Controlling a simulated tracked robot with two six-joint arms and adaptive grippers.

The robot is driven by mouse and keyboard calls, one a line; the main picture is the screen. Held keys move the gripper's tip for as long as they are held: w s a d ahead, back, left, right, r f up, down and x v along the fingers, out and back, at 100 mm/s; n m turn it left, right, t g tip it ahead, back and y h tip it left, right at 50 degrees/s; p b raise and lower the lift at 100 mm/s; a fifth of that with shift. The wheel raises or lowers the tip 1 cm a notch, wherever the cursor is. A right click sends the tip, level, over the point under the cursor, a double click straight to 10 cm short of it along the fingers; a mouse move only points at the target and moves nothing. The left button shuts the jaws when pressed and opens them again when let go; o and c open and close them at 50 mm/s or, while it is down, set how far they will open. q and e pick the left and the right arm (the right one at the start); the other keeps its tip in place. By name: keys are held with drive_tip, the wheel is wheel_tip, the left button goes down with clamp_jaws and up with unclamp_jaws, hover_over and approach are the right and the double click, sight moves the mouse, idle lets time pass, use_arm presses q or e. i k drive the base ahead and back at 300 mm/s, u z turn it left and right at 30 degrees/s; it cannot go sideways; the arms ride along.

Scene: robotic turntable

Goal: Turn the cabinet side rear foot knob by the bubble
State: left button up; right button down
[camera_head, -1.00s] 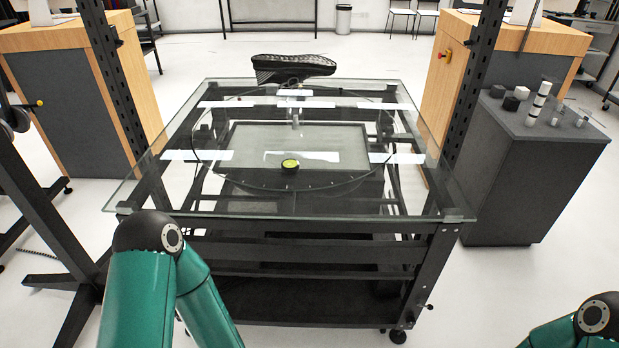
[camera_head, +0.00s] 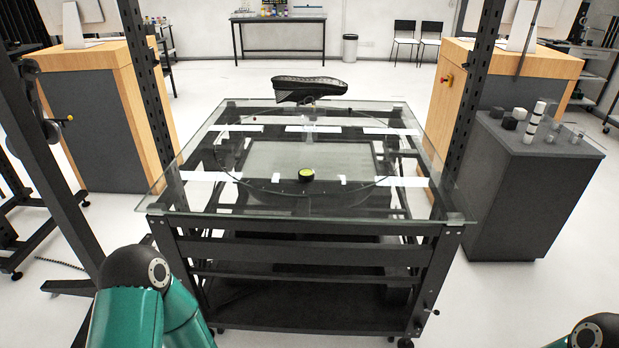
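A round bubble level (camera_head: 306,174) with a yellow-green face sits on the glass-topped turntable table (camera_head: 455,217), near the front of the marked circle. The bubble's position within it is too small to tell. The dark grey cabinet (camera_head: 524,210) stands to the right of the table. The rear foot knob on the cabinet side cannot be made out; the table frame and distance hide that area. Both my grippers are out of view. Only my green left arm shows at the lower left, with a bit of my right arm at the lower right corner.
A black shoe-like object (camera_head: 309,88) sits at the table's far edge. A small handle (camera_head: 432,311) sticks out at the front right leg. Dark upright posts (camera_head: 471,90) flank the table. Wooden cabinets (camera_head: 100,110) stand behind at both sides. Floor shows between table and grey cabinet.

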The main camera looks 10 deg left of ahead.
sight(418, 328)
drive_tip(key=u, duration=0.05)
drive_tip(key=i, duration=0.9)
drive_tip(key=u, duration=0.4)
drive_tip(key=k, duration=0.75)
drive_tip(key=z, duration=0.35)
drive_tip(key=i, duration=1)
drive_tip(key=u, duration=0.05)
